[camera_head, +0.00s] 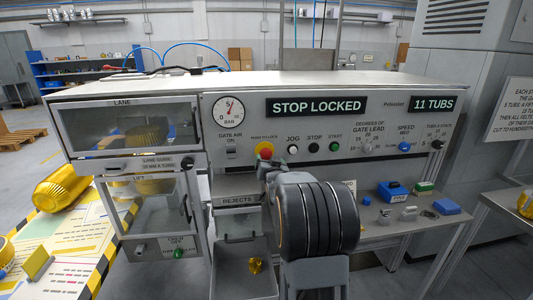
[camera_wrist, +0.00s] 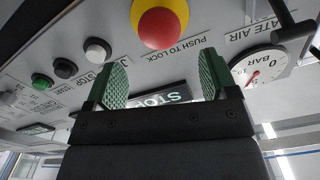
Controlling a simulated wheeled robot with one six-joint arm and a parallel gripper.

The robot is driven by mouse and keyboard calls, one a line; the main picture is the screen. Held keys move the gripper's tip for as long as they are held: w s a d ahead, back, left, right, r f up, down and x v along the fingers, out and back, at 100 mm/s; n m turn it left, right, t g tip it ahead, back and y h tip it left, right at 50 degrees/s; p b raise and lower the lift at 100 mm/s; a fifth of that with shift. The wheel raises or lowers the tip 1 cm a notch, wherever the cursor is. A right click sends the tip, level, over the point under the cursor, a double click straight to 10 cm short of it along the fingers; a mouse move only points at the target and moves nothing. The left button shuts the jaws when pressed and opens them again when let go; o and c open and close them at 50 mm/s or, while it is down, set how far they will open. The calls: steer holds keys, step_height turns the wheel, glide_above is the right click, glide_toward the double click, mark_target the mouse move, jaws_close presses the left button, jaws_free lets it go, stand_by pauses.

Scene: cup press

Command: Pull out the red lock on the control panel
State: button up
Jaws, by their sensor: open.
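The red lock (camera_head: 265,152) is a round red mushroom button on a yellow ring at the middle of the control panel (camera_head: 380,127), under a "PUSH TO LOCK" label. The display (camera_head: 317,105) reads "STOP LOCKED". In the wrist view, which is upside down, the red lock (camera_wrist: 162,27) is at the top centre, just beyond the fingertips. My gripper (camera_wrist: 164,75) is open with green ribbed fingers apart and nothing between them. In the head view my gripper is just below the lock, largely hidden behind my arm.
A white button (camera_head: 293,149), black button (camera_head: 314,148) and green button (camera_head: 334,146) sit close right of the lock. A pressure gauge (camera_head: 229,109) is at upper left. A rejects bin (camera_head: 245,270) is below. Small blocks lie on the right shelf (camera_head: 385,232).

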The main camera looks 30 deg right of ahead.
mark_target(266, 154)
steer(key=shift+p+x, duration=0.55)
steer(key=shift+x, duration=3)
